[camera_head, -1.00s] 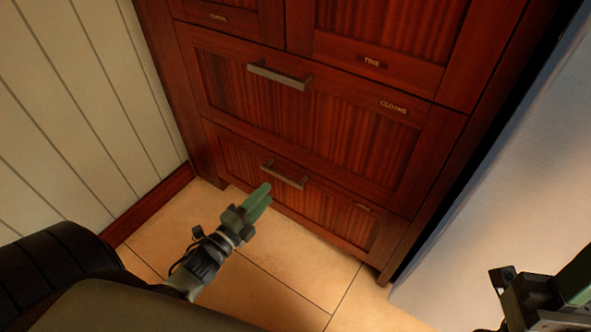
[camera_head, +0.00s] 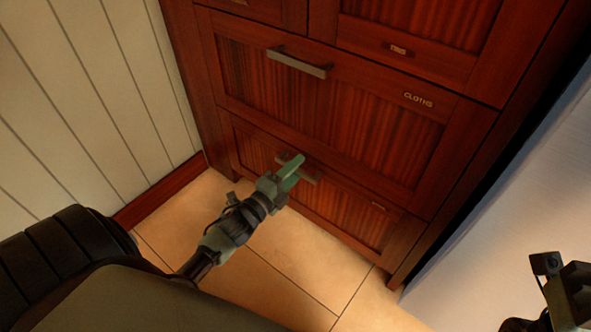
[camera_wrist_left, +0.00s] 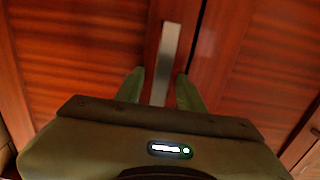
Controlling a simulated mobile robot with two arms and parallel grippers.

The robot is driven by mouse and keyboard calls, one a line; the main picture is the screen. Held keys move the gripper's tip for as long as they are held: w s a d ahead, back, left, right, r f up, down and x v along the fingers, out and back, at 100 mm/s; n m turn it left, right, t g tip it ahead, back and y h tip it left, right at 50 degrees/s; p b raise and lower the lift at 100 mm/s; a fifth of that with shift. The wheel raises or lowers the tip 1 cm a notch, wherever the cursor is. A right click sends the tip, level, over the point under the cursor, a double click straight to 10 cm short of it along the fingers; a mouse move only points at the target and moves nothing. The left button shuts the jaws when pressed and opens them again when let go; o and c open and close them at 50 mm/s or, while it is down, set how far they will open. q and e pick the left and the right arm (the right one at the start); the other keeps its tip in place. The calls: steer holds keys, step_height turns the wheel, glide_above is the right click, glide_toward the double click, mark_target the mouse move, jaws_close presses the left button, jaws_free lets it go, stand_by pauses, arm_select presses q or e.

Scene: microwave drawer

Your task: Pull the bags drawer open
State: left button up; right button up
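The bottom drawer (camera_head: 345,207) of the dark red wooden cabinet is shut, and its label is too small to read. Its grey bar handle (camera_head: 311,178) is partly hidden behind my left gripper (camera_head: 293,164). In the left wrist view the handle (camera_wrist_left: 168,60) runs between the two green fingers of my left gripper (camera_wrist_left: 160,82). The fingers are apart, with a gap on both sides of the bar. My right gripper (camera_head: 572,290) is cut off at the lower right edge, and its fingers cannot be made out.
Above is the shut cloths drawer (camera_head: 330,120) with its own bar handle (camera_head: 298,63). A white panelled wall (camera_head: 90,110) stands at left and a pale surface (camera_head: 510,200) at right. Tiled floor (camera_head: 290,250) in front of the cabinet is clear.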

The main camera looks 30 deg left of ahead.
arm_select(q)
jaws_close()
stand_by(1.3)
